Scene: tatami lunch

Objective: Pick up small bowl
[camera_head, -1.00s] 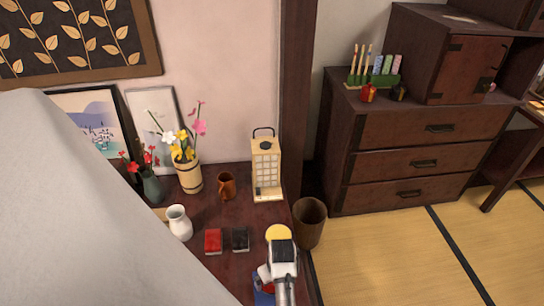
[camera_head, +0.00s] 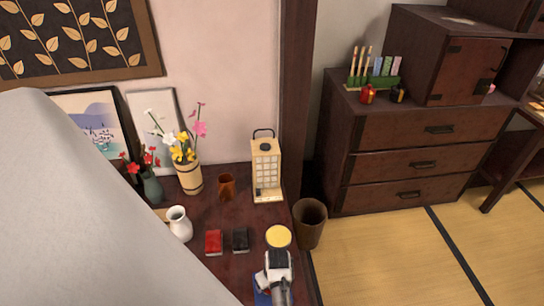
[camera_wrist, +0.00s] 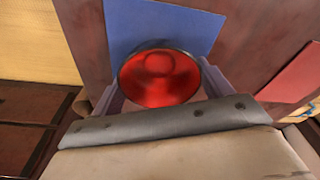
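A small red bowl (camera_wrist: 160,78) with a dark rim shows in the wrist view, over a blue mat (camera_wrist: 205,25). My gripper (camera_wrist: 163,80) has its two pale fingers spread wide, one on each side of the bowl. The fingers look very close to the rim; I cannot tell whether they touch it. In the head view, my gripper (camera_head: 270,284) is at the front right of the dark table, over the blue mat (camera_head: 261,297). The bowl is mostly hidden there.
A yellow round thing (camera_head: 278,237), a black box (camera_head: 240,240) and a red box (camera_head: 213,242) lie behind my gripper. A white jug (camera_head: 179,223), brown cup (camera_head: 227,187) and lantern (camera_head: 266,170) stand farther back. A brown bin (camera_head: 310,222) stands right of the table.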

